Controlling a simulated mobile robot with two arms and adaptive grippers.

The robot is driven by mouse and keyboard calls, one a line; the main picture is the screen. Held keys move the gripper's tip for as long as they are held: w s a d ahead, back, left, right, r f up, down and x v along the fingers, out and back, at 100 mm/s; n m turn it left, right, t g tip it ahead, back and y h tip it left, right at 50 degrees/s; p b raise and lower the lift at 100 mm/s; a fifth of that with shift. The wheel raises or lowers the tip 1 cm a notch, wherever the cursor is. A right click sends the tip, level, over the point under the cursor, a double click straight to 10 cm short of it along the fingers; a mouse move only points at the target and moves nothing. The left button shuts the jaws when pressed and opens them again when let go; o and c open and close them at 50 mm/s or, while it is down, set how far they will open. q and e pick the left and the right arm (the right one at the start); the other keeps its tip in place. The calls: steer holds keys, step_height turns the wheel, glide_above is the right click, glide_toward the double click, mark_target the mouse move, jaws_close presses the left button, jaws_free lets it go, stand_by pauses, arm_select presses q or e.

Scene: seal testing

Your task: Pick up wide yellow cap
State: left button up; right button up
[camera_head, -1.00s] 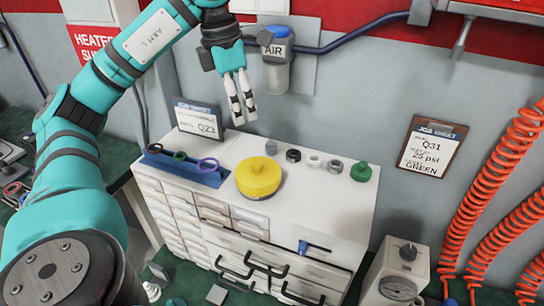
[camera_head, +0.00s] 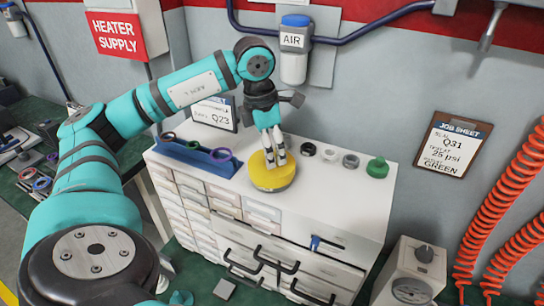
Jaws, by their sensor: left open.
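The wide yellow cap (camera_head: 272,178) sits on the white top of the drawer cabinet (camera_head: 345,198), left of a row of small fittings. My left gripper (camera_head: 276,164) points down at the cap from above, its fingertips over the cap's upper part. The fingers are open. I cannot tell whether they touch the cap. The gripper hides part of the cap's top and the spot behind it. My right gripper is not in view.
Right of the cap stand a black ring (camera_head: 308,149), a white ring (camera_head: 330,153), a grey ring (camera_head: 351,160) and a green cap (camera_head: 377,167). A blue rack (camera_head: 195,155) with coloured rings is on the left. The sign Q23 (camera_head: 213,115) stands behind it.

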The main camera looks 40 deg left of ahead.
arm_select(q)
steer(key=shift+f, duration=0.45)
jaws_close()
steer(key=shift+r, duration=0.1)
